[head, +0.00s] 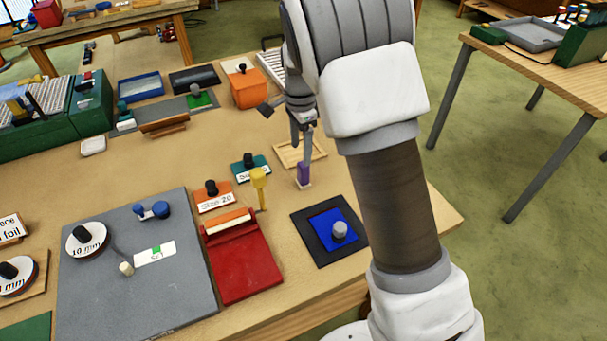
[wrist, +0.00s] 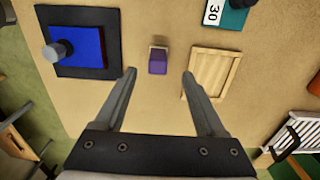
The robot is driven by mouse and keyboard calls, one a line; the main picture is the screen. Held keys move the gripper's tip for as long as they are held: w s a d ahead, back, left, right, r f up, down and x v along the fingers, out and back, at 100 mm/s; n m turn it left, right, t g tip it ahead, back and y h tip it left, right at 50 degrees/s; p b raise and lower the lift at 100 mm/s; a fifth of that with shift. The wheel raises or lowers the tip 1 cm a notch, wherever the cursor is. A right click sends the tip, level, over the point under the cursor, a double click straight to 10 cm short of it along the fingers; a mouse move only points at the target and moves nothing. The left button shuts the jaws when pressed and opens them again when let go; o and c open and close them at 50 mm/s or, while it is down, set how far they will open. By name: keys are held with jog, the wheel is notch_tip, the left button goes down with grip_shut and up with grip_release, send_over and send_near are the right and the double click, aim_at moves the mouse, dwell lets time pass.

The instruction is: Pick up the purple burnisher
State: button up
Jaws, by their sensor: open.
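The purple burnisher (head: 303,172) stands upright on the wooden table in the head view, on a small pale foot. In the wrist view the burnisher (wrist: 158,62) shows from above as a purple block with a tan end, a little beyond the fingertips and between their lines. My gripper (wrist: 160,73) is open and empty, with one finger to each side of the burnisher's line. I cannot tell the exact height gap.
A black mat with a blue square and grey knob (head: 325,236) lies in front of the burnisher. A shallow wooden tray (head: 290,152) lies close behind it. A yellow tool (head: 259,186) stands upright to its left, near a red block (head: 240,265). Bare tabletop surrounds the burnisher.

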aim_at(303, 174)
notch_tip(303, 174, down, 4)
jog(key=shift+f, duration=0.15)
jog(key=f, duration=0.5)
jog(key=shift+d, duration=0.3)
grip_shut()
